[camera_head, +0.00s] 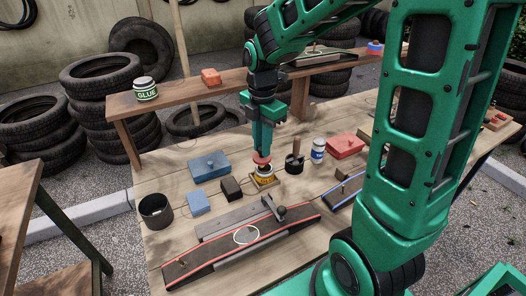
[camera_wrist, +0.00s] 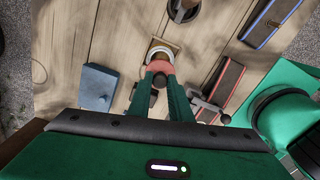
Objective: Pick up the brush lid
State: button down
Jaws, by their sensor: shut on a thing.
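The brush lid (camera_head: 262,161), a salmon-red piece, is at the tips of my gripper (camera_head: 262,152). In the wrist view the lid (camera_wrist: 160,67) shows with a dark round knob (camera_wrist: 160,81) between the two green fingers, and my gripper (camera_wrist: 160,83) is shut on it. Just below the lid is a yellowish round pot or brush with a pale rim (camera_head: 264,171), on a small square wooden base (camera_head: 263,183). The lid covers much of it from the wrist camera. I cannot tell whether lid and pot still touch.
Left of the lid lie blue boxes (camera_head: 209,166) and a dark block (camera_head: 231,188). Right are a dark cup (camera_head: 294,164), a white-blue can (camera_head: 318,150) and a red box (camera_head: 345,145). A black-red skateboard-like board (camera_head: 220,258) lies in front. A raised shelf (camera_head: 185,97) stands behind.

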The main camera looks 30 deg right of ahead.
jog(key=s+a+r, duration=0.4)
jog(key=a+r, duration=0.2)
jog(key=a, duration=0.3)
jog(key=shift+s+a, duration=0.25)
jog(key=shift+r, duration=0.1)
jog(key=c, duration=2.2)
grip_release()
grip_shut()
